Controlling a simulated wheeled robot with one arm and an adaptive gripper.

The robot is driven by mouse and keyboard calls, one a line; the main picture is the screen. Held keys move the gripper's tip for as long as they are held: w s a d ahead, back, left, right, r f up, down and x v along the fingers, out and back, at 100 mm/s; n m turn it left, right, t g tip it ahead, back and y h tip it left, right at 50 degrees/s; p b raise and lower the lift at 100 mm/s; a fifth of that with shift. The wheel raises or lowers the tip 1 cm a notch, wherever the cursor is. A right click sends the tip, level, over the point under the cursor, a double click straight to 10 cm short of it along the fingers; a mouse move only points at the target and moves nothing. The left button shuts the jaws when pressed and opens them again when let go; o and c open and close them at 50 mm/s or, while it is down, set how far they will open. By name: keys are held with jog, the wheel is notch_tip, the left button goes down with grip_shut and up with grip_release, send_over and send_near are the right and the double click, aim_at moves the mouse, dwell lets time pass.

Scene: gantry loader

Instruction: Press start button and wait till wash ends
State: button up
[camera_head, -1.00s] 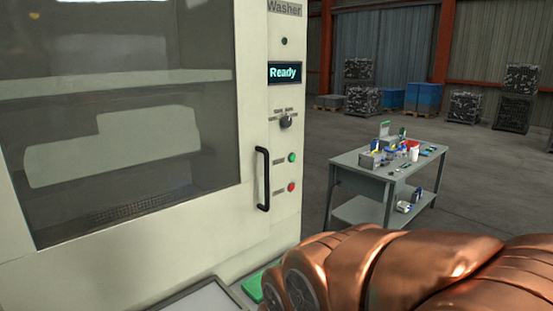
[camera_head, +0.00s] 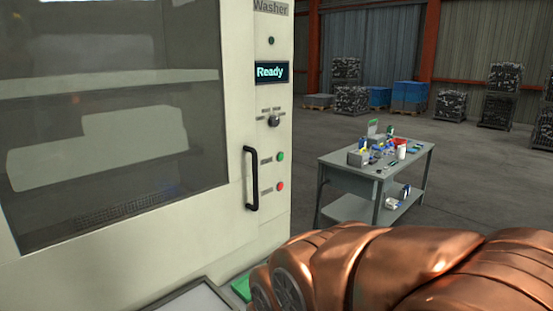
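The washer (camera_head: 235,150) stands on the left with a large glass door (camera_head: 110,110). Its display (camera_head: 272,72) reads "Ready". A dark rotary knob (camera_head: 274,121) sits below the display. A green button (camera_head: 281,156) is on the front panel, and a red button (camera_head: 280,186) is below it. I cannot read their small labels. A black vertical handle (camera_head: 251,179) is left of the buttons. My copper-coloured arm crosses the lower right. My gripper is outside the view.
A grey workbench (camera_head: 345,170) with small tools and bottles stands right of the washer. Blue crates (camera_head: 409,96) and stacked dark bins (camera_head: 450,104) stand at the back. A green pad (camera_head: 241,288) lies low by the washer.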

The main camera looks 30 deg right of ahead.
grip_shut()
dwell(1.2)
